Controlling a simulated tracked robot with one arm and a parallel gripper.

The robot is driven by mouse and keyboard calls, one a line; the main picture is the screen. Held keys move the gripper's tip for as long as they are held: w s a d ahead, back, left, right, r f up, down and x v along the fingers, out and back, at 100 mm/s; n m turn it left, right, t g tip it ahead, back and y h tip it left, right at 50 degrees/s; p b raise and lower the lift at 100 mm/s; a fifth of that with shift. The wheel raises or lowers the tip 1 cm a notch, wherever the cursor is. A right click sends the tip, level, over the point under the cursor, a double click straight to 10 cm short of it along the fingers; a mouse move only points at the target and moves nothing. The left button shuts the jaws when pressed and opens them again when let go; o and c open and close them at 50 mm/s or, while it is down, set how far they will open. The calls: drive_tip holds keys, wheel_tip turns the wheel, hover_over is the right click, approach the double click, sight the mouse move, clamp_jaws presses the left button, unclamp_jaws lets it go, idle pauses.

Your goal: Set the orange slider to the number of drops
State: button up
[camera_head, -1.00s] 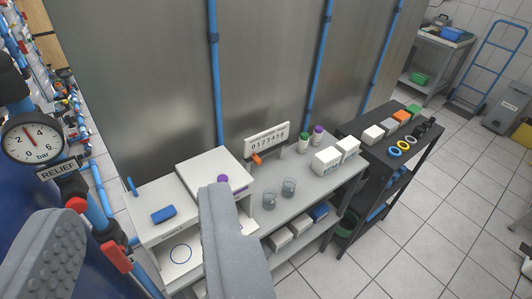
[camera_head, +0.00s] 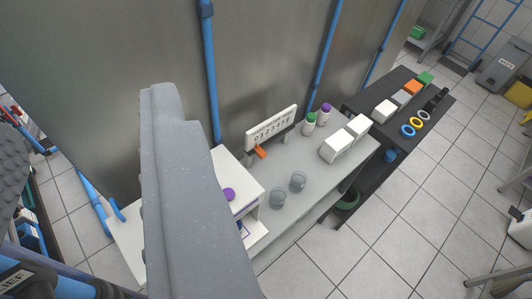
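The orange slider (camera_head: 261,152) sits at the lower left of a white number scale (camera_head: 271,128) that stands on the grey bench. It is under the low-number end of the scale; its exact number is too small to tell. The scale's heading is too small to read. No drops can be made out. My gripper (camera_head: 85,120) is open and empty, its fingers wide apart, one at the left edge and one large in the foreground. It is apart from the slider, which lies to the right of the nearer finger.
Two glass beakers (camera_head: 298,180) stand in front of the scale. Bottles with green and purple caps (camera_head: 309,123) and white boxes (camera_head: 337,145) stand to its right. A white unit with a purple knob (camera_head: 229,194) is partly hidden by my finger. A black shelf (camera_head: 390,126) adjoins on the right.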

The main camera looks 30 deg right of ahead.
drive_tip(key=shift+o, duration=0.6)
drive_tip(key=shift+w, duration=0.1)
drive_tip(key=w+d+f+n+g+y+b, duration=0.25)
drive_tip(key=w+d+f+b, duration=0.2)
drive_tip(key=w+f, duration=0.65)
drive_tip(key=n+y+b, duration=0.2)
drive_tip(key=b, duration=1)
approach(265, 155)
drive_tip(key=shift+m, duration=0.25)
drive_tip(key=x, duration=0.7)
drive_tip(key=shift+f, duration=0.2)
drive_tip(key=shift+x, duration=0.85)
drive_tip(key=shift+a+r, duration=0.1)
drive_tip(key=shift+r, duration=0.05)
